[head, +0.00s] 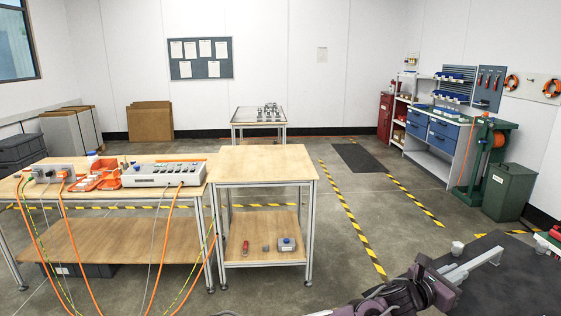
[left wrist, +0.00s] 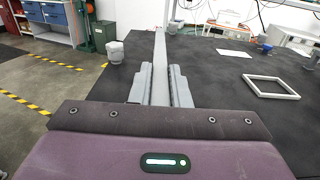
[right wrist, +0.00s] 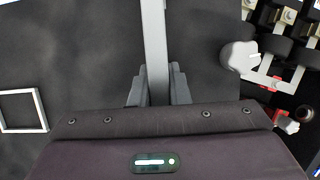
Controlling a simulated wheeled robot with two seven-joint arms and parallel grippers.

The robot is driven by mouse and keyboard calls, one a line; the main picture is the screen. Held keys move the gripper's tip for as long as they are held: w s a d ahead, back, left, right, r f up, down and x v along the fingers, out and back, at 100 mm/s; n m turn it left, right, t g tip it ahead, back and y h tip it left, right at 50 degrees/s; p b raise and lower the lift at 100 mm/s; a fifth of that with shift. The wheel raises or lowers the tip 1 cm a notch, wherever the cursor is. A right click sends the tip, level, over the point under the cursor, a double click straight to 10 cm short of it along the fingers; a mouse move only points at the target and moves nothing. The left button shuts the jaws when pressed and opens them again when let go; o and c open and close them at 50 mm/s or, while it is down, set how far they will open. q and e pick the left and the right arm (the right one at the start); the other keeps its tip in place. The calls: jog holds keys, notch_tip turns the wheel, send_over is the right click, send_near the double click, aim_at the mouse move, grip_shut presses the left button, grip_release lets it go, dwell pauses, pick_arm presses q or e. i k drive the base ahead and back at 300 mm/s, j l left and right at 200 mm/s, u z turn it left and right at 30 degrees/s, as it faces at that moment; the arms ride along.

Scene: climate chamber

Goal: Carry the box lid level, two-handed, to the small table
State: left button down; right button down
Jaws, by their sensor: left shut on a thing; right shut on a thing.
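My left gripper (head: 458,273) is at the lower right of the head view, over a dark surface. In the left wrist view its fingers (left wrist: 160,85) are shut on a long pale grey bar (left wrist: 160,50), seemingly the edge of the box lid. The bar also shows in the head view (head: 478,264). My right gripper (right wrist: 157,88) shows only in its own wrist view, shut on a similar grey bar (right wrist: 154,45). The lid's full outline is hidden, so I cannot tell whether it is level. A small wooden-topped table (head: 262,163) with a bare top stands mid-room.
A workbench (head: 150,190) with devices and orange cables adjoins that table's left side. A white cup-like piece (head: 457,248) stands near my left gripper. A pale square frame (left wrist: 248,84) lies on the dark surface. Striped floor (head: 350,217) is clear right of the table.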

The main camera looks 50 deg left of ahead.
aim_at(263, 159)
jog(key=j+u, duration=0.1)
jog(key=u, duration=2.15)
jog(key=i+l, duration=0.5)
jog(key=i, duration=0.2)
jog(key=i+l, duration=0.5)
jog(key=i, duration=0.2)
jog(key=i+l, duration=0.5)
jog(key=i, duration=0.2)
jog(key=i+l, duration=0.5)
jog(key=i, duration=0.25)
jog(key=i+l+u, duration=0.1)
jog(key=i+l, duration=0.4)
jog(key=i, duration=0.2)
